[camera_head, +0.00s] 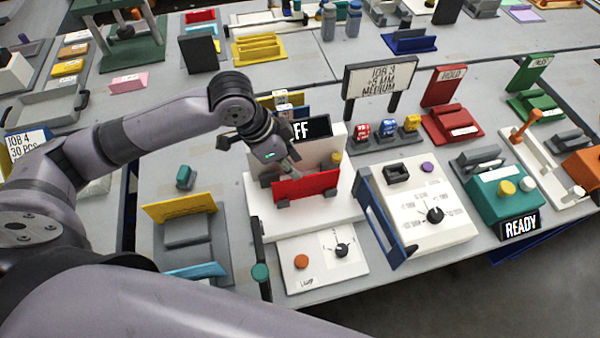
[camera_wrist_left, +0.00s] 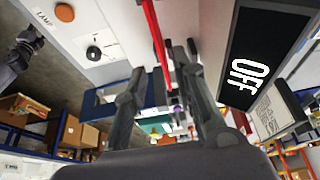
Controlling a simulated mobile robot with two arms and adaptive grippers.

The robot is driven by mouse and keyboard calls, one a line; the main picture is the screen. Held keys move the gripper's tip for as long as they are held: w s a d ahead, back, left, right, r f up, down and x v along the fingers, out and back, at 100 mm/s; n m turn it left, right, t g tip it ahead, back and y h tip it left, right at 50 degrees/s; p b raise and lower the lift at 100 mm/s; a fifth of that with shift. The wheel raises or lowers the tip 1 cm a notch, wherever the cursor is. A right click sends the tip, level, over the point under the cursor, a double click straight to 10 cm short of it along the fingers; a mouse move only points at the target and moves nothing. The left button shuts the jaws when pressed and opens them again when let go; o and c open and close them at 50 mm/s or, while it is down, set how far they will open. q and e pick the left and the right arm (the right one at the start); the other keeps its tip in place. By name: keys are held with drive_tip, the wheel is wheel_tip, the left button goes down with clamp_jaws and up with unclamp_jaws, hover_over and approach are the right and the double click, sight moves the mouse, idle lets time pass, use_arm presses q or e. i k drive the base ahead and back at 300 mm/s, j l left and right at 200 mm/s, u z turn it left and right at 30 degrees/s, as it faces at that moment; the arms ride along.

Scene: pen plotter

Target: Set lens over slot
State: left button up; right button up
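My left gripper (camera_head: 291,174) hangs over the white lamp station (camera_head: 345,205), close behind the top of an upright red panel (camera_head: 312,184). In the left wrist view its fingers (camera_wrist_left: 160,75) stand apart, with a visible gap between them. The red panel (camera_wrist_left: 153,25) passes edge-on near the fingertips; whether they touch it I cannot tell. I cannot make out a lens or the slot for sure; the gripper and panel hide part of the station. A dark end of my other arm (camera_wrist_left: 18,58) shows at the wrist view's left edge, too small to read.
The OFF display (camera_head: 312,128) stands just behind the gripper. A lamp control plate (camera_head: 318,268) with an orange button and black knob lies in front. A white dial box (camera_head: 435,205) stands to the right, and a yellow-backed holder (camera_head: 182,208) to the left.

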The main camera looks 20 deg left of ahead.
sight(260, 255)
drive_tip(key=k+l, duration=0.25)
drive_tip(key=k, duration=0.2)
drive_tip(key=k+l, duration=0.3)
drive_tip(key=k, duration=0.2)
drive_tip(key=k+l, duration=0.25)
drive_tip(key=k, duration=0.2)
